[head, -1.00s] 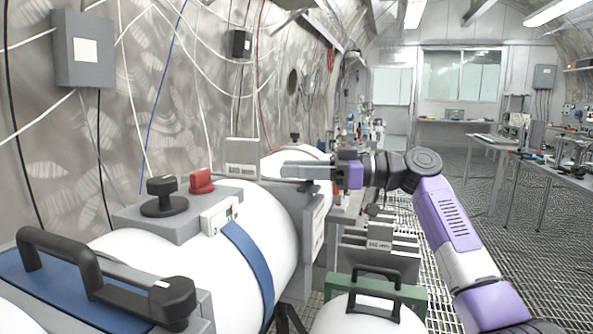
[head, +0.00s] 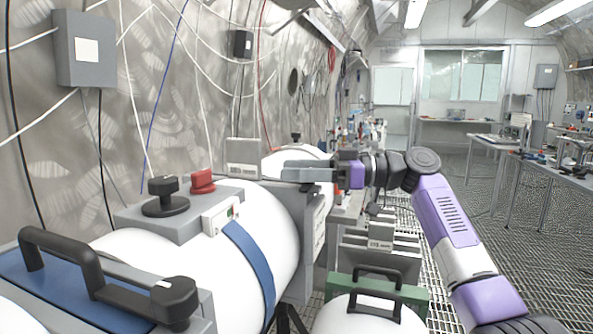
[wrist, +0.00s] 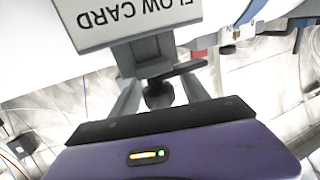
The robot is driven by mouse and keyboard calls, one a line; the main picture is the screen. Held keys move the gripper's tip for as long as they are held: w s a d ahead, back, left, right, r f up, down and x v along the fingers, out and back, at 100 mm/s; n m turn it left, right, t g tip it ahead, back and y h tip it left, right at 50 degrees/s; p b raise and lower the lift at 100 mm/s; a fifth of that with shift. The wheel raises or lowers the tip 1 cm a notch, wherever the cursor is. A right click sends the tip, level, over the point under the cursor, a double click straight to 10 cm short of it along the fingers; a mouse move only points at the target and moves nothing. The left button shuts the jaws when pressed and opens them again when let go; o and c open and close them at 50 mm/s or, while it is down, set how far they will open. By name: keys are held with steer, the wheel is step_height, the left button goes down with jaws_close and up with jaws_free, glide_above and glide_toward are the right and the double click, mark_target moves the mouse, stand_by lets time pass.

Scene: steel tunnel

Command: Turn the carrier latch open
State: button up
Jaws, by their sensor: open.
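A black knob with a flat dark lever (wrist: 158,94) shows in the wrist view under a grey block. It looks like the carrier latch, though no label names it so. The lever points to the right in that view. My gripper (wrist: 160,95) is open, with one grey finger on each side of the knob. I cannot tell whether either finger touches it. In the head view my gripper (head: 288,170) reaches left from the purple wrist, beside a grey plate on the white cylinder. The fingers and grey parts hide the knob there.
A white "FLOW CARD" label (wrist: 125,18) is upside down above the fingers. Nearer in the head view are a black knob (head: 166,197), a red knob (head: 203,181) and a blue-topped carrier with a black handle (head: 60,258). A green-based case (head: 410,300) stands below my arm.

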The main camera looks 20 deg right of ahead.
steer(key=shift+d, duration=0.15)
steer(key=v, duration=0.7)
steer(key=shift+s+d, duration=0.15)
steer(key=shift+d, duration=0.1)
